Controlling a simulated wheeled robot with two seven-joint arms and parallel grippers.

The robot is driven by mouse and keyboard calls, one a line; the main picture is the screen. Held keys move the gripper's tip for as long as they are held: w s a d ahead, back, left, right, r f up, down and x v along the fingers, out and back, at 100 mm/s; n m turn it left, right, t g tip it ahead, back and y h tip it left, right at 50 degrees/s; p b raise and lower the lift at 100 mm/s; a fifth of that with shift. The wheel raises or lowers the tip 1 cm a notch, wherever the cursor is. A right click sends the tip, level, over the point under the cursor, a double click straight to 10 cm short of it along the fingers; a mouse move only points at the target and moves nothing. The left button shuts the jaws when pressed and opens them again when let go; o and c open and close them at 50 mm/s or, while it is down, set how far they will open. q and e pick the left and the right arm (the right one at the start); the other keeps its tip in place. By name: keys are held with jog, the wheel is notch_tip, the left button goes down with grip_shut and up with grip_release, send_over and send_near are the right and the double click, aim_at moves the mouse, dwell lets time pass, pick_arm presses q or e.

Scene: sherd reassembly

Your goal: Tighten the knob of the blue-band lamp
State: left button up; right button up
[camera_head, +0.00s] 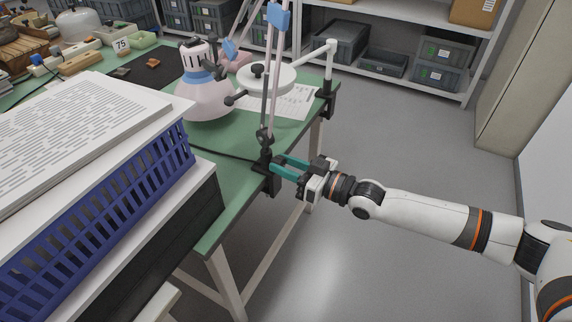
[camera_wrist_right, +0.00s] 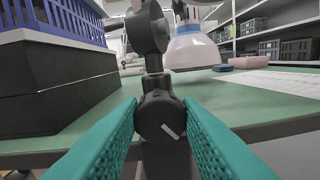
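The blue-band lamp has a pale pink shade (camera_head: 207,98) with a blue band, and a jointed arm with blue bands that rises from a dark clamp (camera_head: 268,178) at the table's edge. In the right wrist view, a round black knob (camera_wrist_right: 160,115) with a slanted white mark faces the camera; the shade (camera_wrist_right: 193,50) shows behind it. My right gripper (camera_head: 274,165) is at the lamp's base. Its teal fingertips (camera_wrist_right: 160,108) stand apart, one on each side of the knob; I cannot tell whether they press on it. My left gripper is out of view.
A blue basket (camera_head: 110,205) with papers stands on black boxes at the left. A white round-headed lamp (camera_head: 258,82) is clamped at the far table corner. The green table top (camera_head: 228,185) is narrow beside the boxes. The floor at the right is clear.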

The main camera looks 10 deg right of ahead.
jog(key=shift+m, duration=0.8)
jog(key=m, duration=0.3)
jog(key=shift+p, duration=0.35)
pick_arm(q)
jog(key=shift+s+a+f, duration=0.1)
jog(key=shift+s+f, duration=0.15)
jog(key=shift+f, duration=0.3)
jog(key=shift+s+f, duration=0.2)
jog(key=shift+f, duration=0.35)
pick_arm(e)
jog(key=shift+m, duration=0.6)
jog(key=o, duration=1)
jog(key=shift+c, duration=0.2)
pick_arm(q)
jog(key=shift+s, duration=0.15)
pick_arm(e)
jog(key=shift+f, duration=0.1)
